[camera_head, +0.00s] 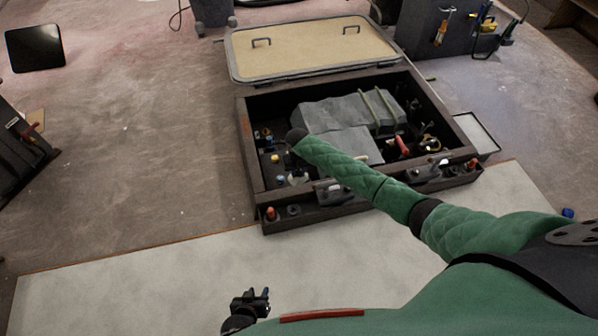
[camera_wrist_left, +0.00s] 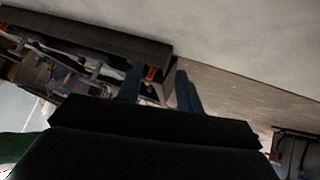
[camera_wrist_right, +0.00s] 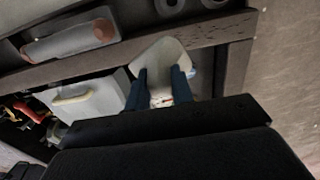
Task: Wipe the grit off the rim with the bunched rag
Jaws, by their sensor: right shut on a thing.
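My right gripper (camera_wrist_right: 161,82) is shut on the bunched rag (camera_wrist_right: 160,55), which is pale and creased. In the right wrist view the rag is against or just over the dark wooden rim (camera_wrist_right: 215,37); I cannot tell if it touches. Small dark specks show on that rim, but I cannot tell whether they are grit. In the head view my right arm reaches over the open box, and its rim (camera_head: 247,150) shows at the left. My left gripper (camera_head: 258,298) is open and empty, over the pale floor in front of the box.
A beige lid (camera_head: 310,50) with two handles lies behind the box. Grey blocks (camera_head: 345,115) and several small fittings fill the box. A grey tool stand (camera_head: 425,30) is at the back right. The pale floor mat (camera_head: 140,285) at the front left is clear.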

